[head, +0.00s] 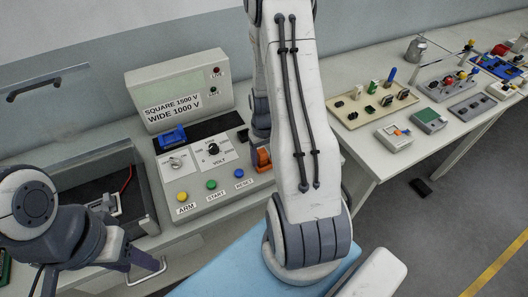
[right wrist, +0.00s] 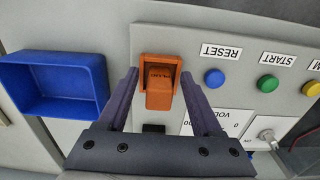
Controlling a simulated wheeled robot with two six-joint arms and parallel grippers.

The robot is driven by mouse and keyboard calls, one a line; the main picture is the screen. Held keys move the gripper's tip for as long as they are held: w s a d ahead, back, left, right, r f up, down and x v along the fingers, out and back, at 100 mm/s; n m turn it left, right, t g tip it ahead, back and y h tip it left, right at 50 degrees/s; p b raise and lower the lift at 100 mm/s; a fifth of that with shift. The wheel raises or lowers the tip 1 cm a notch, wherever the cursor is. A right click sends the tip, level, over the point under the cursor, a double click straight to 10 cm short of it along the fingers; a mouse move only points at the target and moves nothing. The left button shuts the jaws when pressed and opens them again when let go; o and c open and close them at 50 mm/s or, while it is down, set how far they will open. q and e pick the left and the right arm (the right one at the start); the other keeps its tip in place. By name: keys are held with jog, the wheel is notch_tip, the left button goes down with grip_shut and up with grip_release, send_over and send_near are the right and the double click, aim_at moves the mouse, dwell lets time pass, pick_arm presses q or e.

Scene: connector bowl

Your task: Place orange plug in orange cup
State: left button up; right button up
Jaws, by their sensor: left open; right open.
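An orange block-like piece with dark lettering (right wrist: 158,97) sits against an orange bracket (right wrist: 147,63) on the light grey panel in the right wrist view. I take these for the plug and the cup, but cannot tell for certain which is which. Orange also shows beside my arm in the head view (head: 263,160). My right gripper (right wrist: 160,76) is open, with one finger on each side of the orange piece; contact is not clear. My right arm hides this gripper in the head view. My left gripper (head: 130,261) is low at the left, open and partly hidden by its wrist.
A blue open bin (right wrist: 55,85) lies left of the orange piece in the right wrist view. The blue RESET (right wrist: 214,78) and green START (right wrist: 267,83) buttons are to its right. A voltage console (head: 180,90) and an open drawer (head: 85,185) are left. A side table (head: 350,150) holds several parts.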

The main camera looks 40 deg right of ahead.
aim_at(264, 154)
notch_tip(264, 154, up, 12)
jog(key=b, duration=0.2)
jog(key=s+a+r+n, duration=0.1)
jog(key=a+r+n, duration=0.15)
jog(key=a, duration=0.75)
jog(key=s+a+r+n, duration=0.1)
jog(key=a+r+n, duration=0.15)
jog(key=a, duration=0.65)
jog(key=s+a+r+n, duration=0.1)
jog(key=s+a+n, duration=0.1)
jog(key=s+a, duration=0.3)
jog(key=s+a+r+n+y, duration=0.1)
jog(key=s+a+n, duration=0.1)
jog(key=s+a, duration=0.4)
jog(key=shift+s+a+r+n, duration=0.3)
jog(key=shift+s+n, duration=0.1)
jog(key=shift+s, duration=0.75)
jog(key=shift+a, duration=0.1)
